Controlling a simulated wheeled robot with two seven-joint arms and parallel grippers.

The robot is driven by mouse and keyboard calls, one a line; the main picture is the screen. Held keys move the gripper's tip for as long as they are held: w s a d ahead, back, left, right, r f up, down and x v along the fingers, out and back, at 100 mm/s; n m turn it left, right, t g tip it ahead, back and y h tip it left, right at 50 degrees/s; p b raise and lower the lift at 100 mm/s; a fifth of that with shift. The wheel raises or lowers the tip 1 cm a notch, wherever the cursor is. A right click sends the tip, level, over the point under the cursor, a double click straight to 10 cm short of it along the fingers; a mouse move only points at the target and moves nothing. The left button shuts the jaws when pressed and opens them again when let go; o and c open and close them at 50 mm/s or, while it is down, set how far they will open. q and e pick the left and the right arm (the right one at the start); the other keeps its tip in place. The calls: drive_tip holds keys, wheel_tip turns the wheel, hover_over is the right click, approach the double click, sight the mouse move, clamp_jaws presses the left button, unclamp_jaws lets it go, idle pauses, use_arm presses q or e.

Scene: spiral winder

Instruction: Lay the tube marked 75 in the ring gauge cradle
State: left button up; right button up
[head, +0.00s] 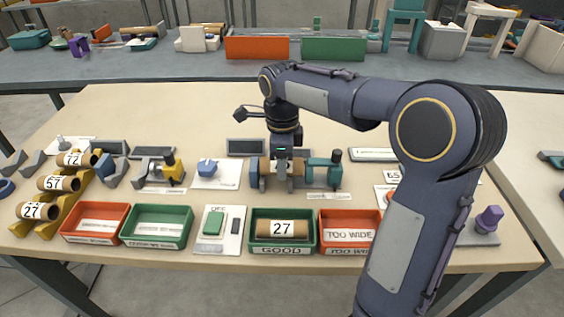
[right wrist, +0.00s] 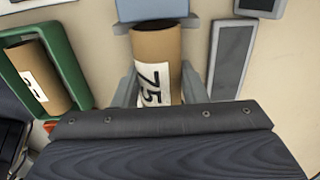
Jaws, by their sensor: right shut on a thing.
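The tube marked 75 (right wrist: 155,65) is brown, with a white label that reads 75 in the right wrist view. In the head view the tube lies level at a blue-grey and teal fixture (head: 325,172), which looks like the ring gauge cradle. One tube end is close to the fixture's blue-grey block, also in the wrist view (right wrist: 152,8). I cannot tell whether the tube rests on the fixture. My left gripper is not in view.
A yellow rack (head: 46,229) at left holds tubes marked 72, 57 and 27. Red (head: 74,237) and green (head: 185,238) trays at left look empty.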

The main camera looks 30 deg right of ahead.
drive_tip(key=shift+f, duration=0.1)
drive_tip(key=shift+f, duration=0.5)
drive_tip(key=o, duration=1)
drive_tip(key=shift+r, duration=0.15)
drive_tip(key=shift+r, duration=0.4)
wheel_tip(320, 180, up, 12)
drive_tip(key=p, duration=0.2)
drive_tip(key=shift+r+p, duration=0.1)
drive_tip(key=shift+p, duration=0.3)
